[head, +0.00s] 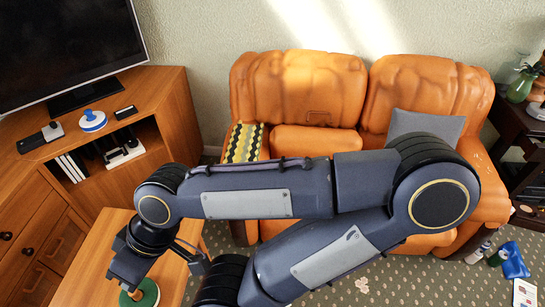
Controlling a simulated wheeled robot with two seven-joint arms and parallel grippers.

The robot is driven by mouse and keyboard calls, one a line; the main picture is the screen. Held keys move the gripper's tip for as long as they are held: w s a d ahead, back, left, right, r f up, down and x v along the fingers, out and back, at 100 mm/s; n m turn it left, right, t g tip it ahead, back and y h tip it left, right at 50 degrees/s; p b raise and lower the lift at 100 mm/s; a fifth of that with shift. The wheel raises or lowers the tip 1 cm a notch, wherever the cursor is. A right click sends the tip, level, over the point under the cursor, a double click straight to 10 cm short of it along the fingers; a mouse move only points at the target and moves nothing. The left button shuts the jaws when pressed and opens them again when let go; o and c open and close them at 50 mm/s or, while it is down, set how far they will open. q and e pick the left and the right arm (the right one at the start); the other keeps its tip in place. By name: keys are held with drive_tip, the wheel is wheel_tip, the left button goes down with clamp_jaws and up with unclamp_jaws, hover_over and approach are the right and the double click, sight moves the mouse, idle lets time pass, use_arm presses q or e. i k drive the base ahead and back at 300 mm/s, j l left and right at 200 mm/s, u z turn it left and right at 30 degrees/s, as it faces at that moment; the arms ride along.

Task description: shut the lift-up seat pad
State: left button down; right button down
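The orange leather sofa (480,95) stands against the back wall. Its left half has a wrinkled upright part (300,85), and an orange pad (315,140) shows below it. My arm covers most of the seat front, so I cannot tell which part is the lift-up seat pad or how far it is raised. My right arm seems to cross the view, elbow at right and wrist at left. Its gripper (130,268) is over the wooden table at lower left, well away from the sofa; its fingers are not clear. My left gripper is not in view.
A patterned cloth (244,142) lies at the sofa's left arm and a grey cushion (425,125) on its right seat. A wooden table (95,255) holds a green-rimmed round object (148,292). Bottles and a blue item (514,262) stand on the carpet at right.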

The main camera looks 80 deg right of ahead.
sight(287, 141)
drive_tip(key=z, duration=3.55)
